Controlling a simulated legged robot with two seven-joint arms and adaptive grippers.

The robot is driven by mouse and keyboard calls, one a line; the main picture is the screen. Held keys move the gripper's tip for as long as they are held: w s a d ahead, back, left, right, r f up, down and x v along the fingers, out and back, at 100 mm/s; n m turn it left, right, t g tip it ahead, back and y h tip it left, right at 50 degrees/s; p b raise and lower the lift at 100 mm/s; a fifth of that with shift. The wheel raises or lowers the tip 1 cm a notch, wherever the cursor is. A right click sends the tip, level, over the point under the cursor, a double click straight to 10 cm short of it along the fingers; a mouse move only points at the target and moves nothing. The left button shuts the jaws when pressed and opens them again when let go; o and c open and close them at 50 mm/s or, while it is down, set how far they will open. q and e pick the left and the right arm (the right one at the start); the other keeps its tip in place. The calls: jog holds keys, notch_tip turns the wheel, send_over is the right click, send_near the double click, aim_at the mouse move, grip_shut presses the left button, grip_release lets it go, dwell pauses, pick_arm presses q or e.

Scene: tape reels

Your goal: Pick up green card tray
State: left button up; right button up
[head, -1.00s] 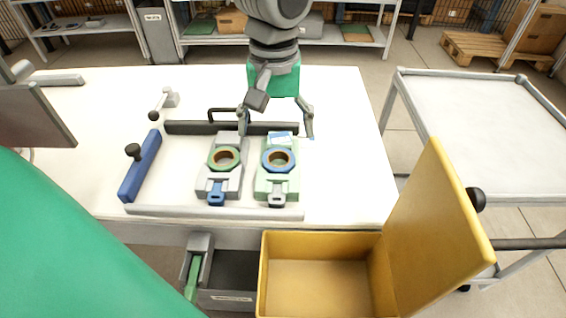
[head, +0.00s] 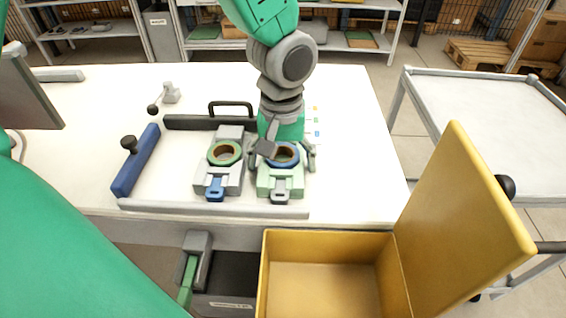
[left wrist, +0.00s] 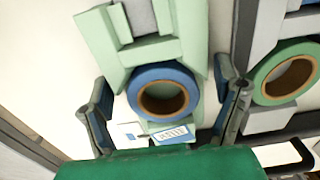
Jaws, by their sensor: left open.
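The pale green card tray (head: 290,184) lies on the white table, at the right of a pair of trays. It carries a blue-rimmed tape reel (head: 292,150) and a grey latch at its near end. My left gripper (head: 281,163) is over this tray, pointing down, with one finger to each side of it. In the left wrist view, the gripper (left wrist: 165,105) is open, and the tray (left wrist: 150,52) with its blue reel (left wrist: 162,92) lies between the fingers. I cannot tell whether the fingers touch the tray. My right gripper is not in view.
A grey tray (head: 207,184) with a green reel (head: 224,153) sits close on the left. A blue bar (head: 137,163) with a black knob, a dark back rail (head: 188,122) and a grey front rail (head: 212,210) surround them. An open yellow box (head: 388,278) stands in front.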

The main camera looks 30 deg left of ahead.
pick_arm(q)
jog(key=c, duration=1.1)
jog(key=shift+c, duration=0.2)
